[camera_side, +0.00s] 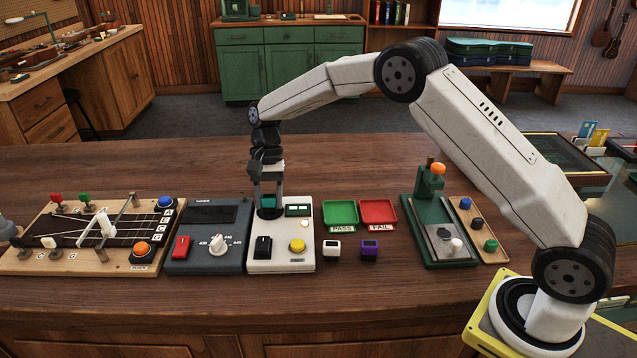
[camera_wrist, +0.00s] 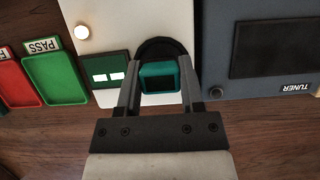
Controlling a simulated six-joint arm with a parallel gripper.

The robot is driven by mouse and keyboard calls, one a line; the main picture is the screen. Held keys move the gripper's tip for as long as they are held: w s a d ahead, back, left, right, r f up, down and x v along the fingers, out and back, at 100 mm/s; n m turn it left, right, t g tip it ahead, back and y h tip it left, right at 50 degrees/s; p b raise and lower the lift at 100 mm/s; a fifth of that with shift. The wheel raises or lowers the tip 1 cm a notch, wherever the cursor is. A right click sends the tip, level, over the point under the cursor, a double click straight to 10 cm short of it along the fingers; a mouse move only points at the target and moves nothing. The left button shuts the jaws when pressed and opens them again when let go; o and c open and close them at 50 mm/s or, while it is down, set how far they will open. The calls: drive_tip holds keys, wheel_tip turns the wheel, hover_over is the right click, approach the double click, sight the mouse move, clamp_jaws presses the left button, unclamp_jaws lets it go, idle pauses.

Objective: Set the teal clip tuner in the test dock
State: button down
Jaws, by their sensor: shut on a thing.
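The teal clip tuner (camera_wrist: 159,77) sits between the two fingers of my gripper (camera_wrist: 160,92) in the wrist view. My gripper is shut on it. The tuner is over or in the round black dock (camera_wrist: 160,48) of the white test unit (camera_wrist: 205,8); I cannot tell whether it touches the bottom. In the side view my gripper (camera_side: 268,195) points straight down at the back left of the white unit (camera_side: 282,262), and a bit of the teal tuner (camera_side: 268,202) shows between the fingers. The dock (camera_side: 270,213) shows as a dark ring below them.
The white unit has a black switch (camera_side: 262,247) and yellow knob (camera_side: 297,245). A grey tuner box (camera_side: 207,240) stands close on its left. Green pass (camera_side: 340,213) and red fail (camera_side: 378,213) trays lie right, with white (camera_side: 332,248) and purple (camera_side: 369,246) clip tuners in front.

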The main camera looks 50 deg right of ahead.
drive_tip(key=shift+f, duration=0.15)
drive_tip(key=shift+c, duration=1.1)
unclamp_jaws()
drive_tip(key=v, duration=1.2)
drive_tip(key=s+d+f+n+t+h, duration=0.1)
drive_tip(key=s+f+n+t, duration=0.1)
drive_tip(key=s, duration=0.7)
drive_tip(key=s+d+f+n+t+h, duration=0.1)
drive_tip(key=s+f+n, duration=0.3)
drive_tip(key=s, duration=0.5)
drive_tip(key=s+d+f+n+t+h, duration=0.1)
drive_tip(key=s+f+n+t, duration=0.1)
drive_tip(key=s, duration=0.7)
drive_tip(key=shift+s+f+n+t, duration=0.35)
drive_tip(key=shift+f+n+t, duration=0.05)
drive_tip(key=shift+f+n, duration=0.15)
